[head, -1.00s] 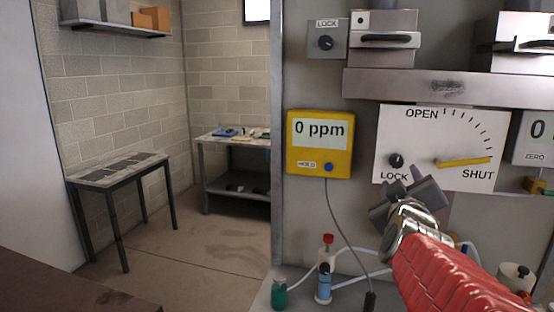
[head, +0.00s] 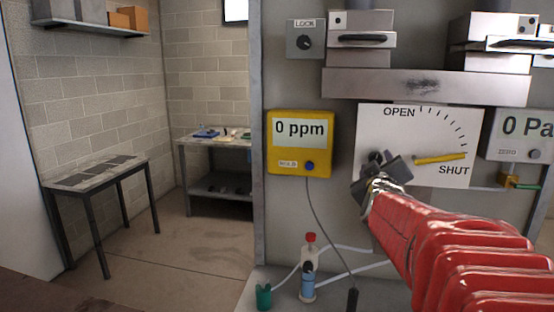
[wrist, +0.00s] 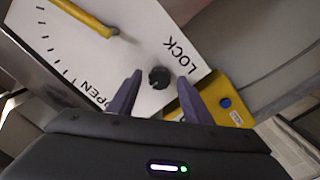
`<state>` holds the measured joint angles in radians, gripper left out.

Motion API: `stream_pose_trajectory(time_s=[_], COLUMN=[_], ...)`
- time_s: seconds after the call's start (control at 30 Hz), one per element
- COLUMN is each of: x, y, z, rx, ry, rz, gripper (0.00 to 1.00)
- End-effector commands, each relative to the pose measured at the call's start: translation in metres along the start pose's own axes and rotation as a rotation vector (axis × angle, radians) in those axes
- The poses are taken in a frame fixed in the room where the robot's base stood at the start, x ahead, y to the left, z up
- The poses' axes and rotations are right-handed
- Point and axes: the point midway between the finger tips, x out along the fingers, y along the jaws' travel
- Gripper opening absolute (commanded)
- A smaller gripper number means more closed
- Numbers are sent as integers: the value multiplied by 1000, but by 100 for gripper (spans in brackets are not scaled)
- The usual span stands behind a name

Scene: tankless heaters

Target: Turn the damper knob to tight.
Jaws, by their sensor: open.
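The white damper plate (head: 415,120) carries OPEN and SHUT marks, a yellow lever (head: 440,158) pointing right just above SHUT, and a small black knob. In the wrist view the knob (wrist: 159,77) sits beside the word LOCK, between and just beyond the fingertips of my gripper (wrist: 160,84). The fingers are apart and empty; I cannot tell whether they touch the knob. In the head view my gripper (head: 385,168) covers most of the knob and hides the LOCK word. The yellow lever (wrist: 85,15) also shows in the wrist view.
Another LOCK knob (head: 304,42) is on a grey box at the upper left. A yellow ppm meter (head: 300,143) is left of the plate, and a Pa gauge (head: 520,133) is right. A steel ledge (head: 425,86) juts out above.

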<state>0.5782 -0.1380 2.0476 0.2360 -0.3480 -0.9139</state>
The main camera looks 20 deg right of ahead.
Motion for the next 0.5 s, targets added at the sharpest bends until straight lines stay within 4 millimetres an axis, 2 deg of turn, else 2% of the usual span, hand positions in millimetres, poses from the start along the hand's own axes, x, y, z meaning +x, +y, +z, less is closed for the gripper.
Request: stream_pose_trajectory(time_s=[0.13, 0.43, 0.5], x=[7, 8, 8], y=[0, 0, 0], z=[0, 0, 0], rx=[0, 0, 0], ry=[-1, 0, 0], rz=[-1, 0, -1], gripper=[45, 45, 40])
